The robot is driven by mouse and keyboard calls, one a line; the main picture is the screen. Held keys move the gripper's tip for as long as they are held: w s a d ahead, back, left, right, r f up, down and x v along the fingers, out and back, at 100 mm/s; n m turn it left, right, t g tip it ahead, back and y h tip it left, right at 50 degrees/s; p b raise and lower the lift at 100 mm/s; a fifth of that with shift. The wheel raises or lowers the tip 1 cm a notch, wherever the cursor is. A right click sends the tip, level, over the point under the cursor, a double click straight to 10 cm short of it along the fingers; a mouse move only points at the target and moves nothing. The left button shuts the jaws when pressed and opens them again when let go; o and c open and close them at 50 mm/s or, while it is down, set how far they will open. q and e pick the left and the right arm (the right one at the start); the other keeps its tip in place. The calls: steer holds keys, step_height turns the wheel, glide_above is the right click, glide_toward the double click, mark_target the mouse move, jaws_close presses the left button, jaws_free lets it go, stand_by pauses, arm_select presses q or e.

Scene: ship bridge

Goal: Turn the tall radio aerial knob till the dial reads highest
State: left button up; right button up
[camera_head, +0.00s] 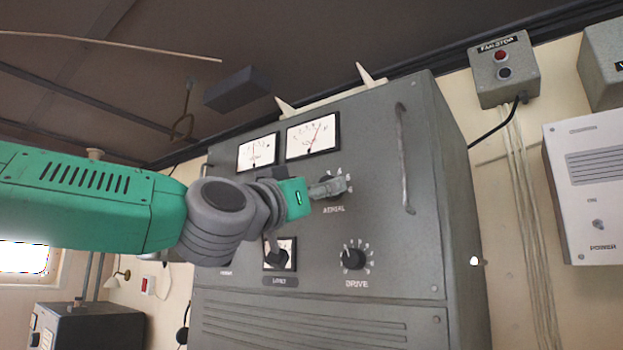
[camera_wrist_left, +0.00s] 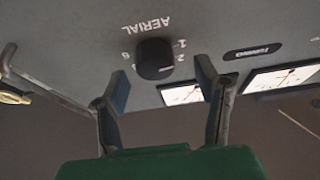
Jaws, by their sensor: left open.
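The tall grey radio cabinet (camera_head: 385,260) stands ahead with two white dials at its top. The left dial (camera_head: 258,152) has a near-upright needle; the right dial (camera_head: 313,136) has its needle leaning up and right. My left gripper (camera_head: 330,187) is in front of the aerial knob, which it mostly hides in the head view. In the left wrist view the black aerial knob (camera_wrist_left: 155,60) sits just beyond the two spread fingers, nearer the left one, with nothing visibly gripped. The AERIAL lettering appears upside down there. My right gripper is not in view.
A vertical handle (camera_head: 405,158) stands out at the panel's right. A fan stop box (camera_head: 505,72) and a white power box (camera_head: 590,190) are on the right wall.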

mark_target(347, 182)
arm_select(q)
steer(key=d, duration=0.2)
steer(key=d+r, duration=0.1)
steer(key=d, duration=0.1)
steer(key=shift+w+d, duration=0.1)
steer(key=shift+w, duration=0.2)
steer(key=shift+s, duration=0.1)
steer(key=a, duration=0.2)
steer(key=w+a, duration=0.1)
steer(key=a, duration=0.1)
steer(key=shift+w+f, duration=0.2)
steer(key=shift+a, duration=0.2)
steer(key=c, duration=0.6)
steer(key=shift+s+d+r, duration=0.2)
steer(key=shift+s+d, duration=0.05)
steer(key=c, duration=0.6)
steer(key=shift+o, duration=0.2)
steer(key=shift+s+d+r, duration=0.15)
steer(key=shift+s+d, duration=0.15)
steer(key=shift+d, duration=0.3)
steer(key=shift+w+a, duration=0.2)
steer(key=shift+w, duration=0.05)
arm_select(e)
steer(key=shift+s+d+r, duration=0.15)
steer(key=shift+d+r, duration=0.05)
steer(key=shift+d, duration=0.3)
